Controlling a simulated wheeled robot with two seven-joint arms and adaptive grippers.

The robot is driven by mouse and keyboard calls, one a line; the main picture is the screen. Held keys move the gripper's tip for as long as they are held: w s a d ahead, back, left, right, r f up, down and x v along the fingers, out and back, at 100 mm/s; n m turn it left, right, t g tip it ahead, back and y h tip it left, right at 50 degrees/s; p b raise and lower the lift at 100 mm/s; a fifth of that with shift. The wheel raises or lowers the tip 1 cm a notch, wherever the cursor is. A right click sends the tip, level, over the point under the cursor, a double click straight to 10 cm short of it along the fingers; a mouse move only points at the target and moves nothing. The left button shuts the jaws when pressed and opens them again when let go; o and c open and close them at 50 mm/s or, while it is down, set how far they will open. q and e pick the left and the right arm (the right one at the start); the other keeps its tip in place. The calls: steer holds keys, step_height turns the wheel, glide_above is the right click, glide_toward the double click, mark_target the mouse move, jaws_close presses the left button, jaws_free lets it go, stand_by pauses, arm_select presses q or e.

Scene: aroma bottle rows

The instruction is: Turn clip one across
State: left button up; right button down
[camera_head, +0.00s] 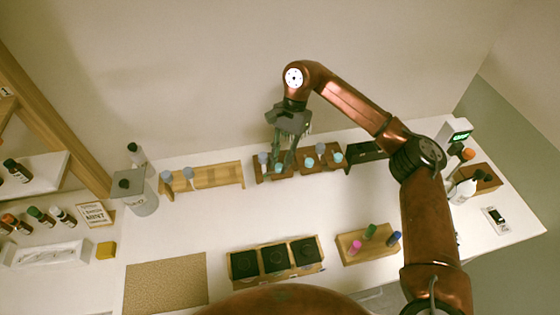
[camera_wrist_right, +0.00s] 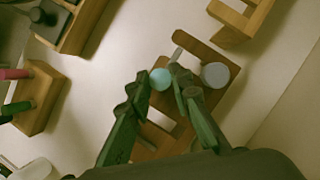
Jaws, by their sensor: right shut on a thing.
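My right gripper (camera_head: 284,163) reaches down over a dark brown wooden rack (camera_head: 300,168) at the back of the table. In the right wrist view its fingertips (camera_wrist_right: 160,76) close on either side of a round teal top (camera_wrist_right: 160,79), which looks like a bottle cap. A small grey bar (camera_wrist_right: 178,53) lies just beyond the right fingertip; it may be a clip, but I cannot tell. A larger grey-blue cap (camera_wrist_right: 215,75) stands to its right on the rack. The fingers hide part of the rack. My left gripper is not in view.
A lighter wooden rack (camera_head: 215,176) with grey-blue tops stands left of the brown rack, and a black box (camera_head: 366,156) stands right. In front are a wooden holder with black squares (camera_head: 276,276) and a block (camera_head: 352,256) with coloured caps. The middle table is clear.

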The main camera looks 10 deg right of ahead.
steer(key=c, duration=1.7)
jaws_free()
steer(key=shift+c, duration=0.2)
steer(key=v, duration=1.2)
